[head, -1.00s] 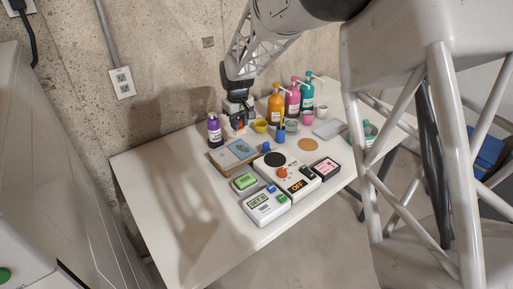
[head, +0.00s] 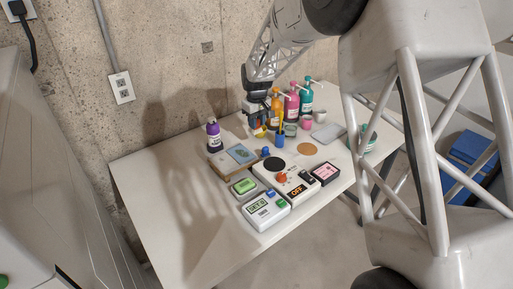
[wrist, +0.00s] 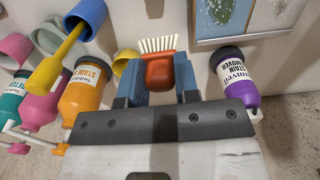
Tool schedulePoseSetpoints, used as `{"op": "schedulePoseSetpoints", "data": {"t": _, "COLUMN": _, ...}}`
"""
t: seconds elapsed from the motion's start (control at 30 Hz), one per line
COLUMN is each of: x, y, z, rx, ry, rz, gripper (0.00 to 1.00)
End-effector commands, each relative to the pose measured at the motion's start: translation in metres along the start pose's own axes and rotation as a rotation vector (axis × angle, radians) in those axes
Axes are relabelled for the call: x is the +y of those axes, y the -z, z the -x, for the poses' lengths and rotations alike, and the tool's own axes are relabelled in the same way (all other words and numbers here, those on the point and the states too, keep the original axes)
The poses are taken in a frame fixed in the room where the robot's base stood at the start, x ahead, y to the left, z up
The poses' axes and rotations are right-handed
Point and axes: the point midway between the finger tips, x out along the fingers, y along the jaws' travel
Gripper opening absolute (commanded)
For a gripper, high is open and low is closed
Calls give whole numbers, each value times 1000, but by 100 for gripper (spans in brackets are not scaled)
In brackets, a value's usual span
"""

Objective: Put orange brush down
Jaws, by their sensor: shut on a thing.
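The orange brush (wrist: 158,74) with white bristles shows between the blue fingers of my gripper (wrist: 158,78) in the wrist view. The gripper is shut on its orange body, and the bristles point toward the top of that view. I cannot tell whether the brush touches the table.
Orange (head: 277,108), pink (head: 291,104) and teal (head: 306,100) pump bottles stand close behind and right. A purple bottle (head: 214,136) stands left. The table's left part (head: 165,185) is clear.

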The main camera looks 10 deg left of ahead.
Motion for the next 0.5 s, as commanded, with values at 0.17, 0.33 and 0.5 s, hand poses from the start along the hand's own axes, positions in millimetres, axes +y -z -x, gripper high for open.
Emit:
{"op": "schedulePoseSetpoints", "data": {"t": 0.17, "x": 0, "y": 0, "z": -22, "rx": -2, "ry": 1, "rz": 0, "gripper": 0}}
{"op": "schedulePoseSetpoints", "data": {"t": 0.33, "x": 0, "y": 0, "z": -45, "rx": -1, "ry": 1, "rz": 0, "gripper": 0}}
{"op": "schedulePoseSetpoints", "data": {"t": 0.5, "x": 0, "y": 0, "z": -56, "rx": 0, "ry": 0, "rz": 0, "gripper": 0}}
